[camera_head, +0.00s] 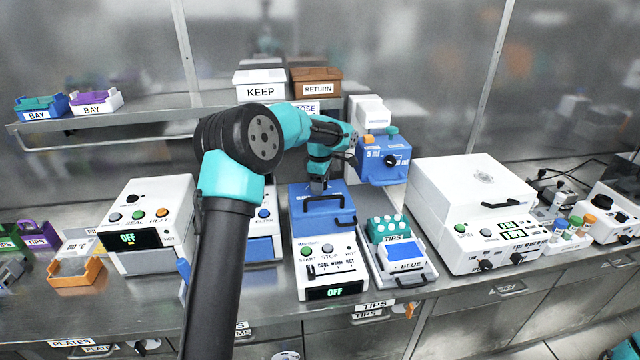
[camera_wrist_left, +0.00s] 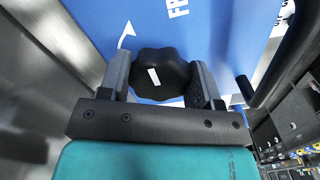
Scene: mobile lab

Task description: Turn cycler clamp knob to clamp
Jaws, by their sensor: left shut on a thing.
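The cycler (camera_head: 331,262) stands mid-bench with a white front, a dark display reading OFF and a blue lid with a dark handle. My left gripper (camera_head: 318,186) points down at the rear of the blue lid; the knob is hidden there in the head view. In the left wrist view the black lobed clamp knob (camera_wrist_left: 160,72) sits on the blue lid (camera_wrist_left: 222,30), with a short white mark slightly tilted on its top. My left gripper (camera_wrist_left: 160,76) is shut on the knob, one finger on each side. A white curved arrow and partly cut-off lettering show on the lid. My right gripper is out of view.
A blue dispenser box (camera_head: 382,165) with a black dial stands close right of my left wrist. A teal tip rack (camera_head: 388,229) is right of the cycler. A white heat sealer (camera_head: 150,217) is left, and a large white centrifuge (camera_head: 470,200) right. A shelf with bins is behind.

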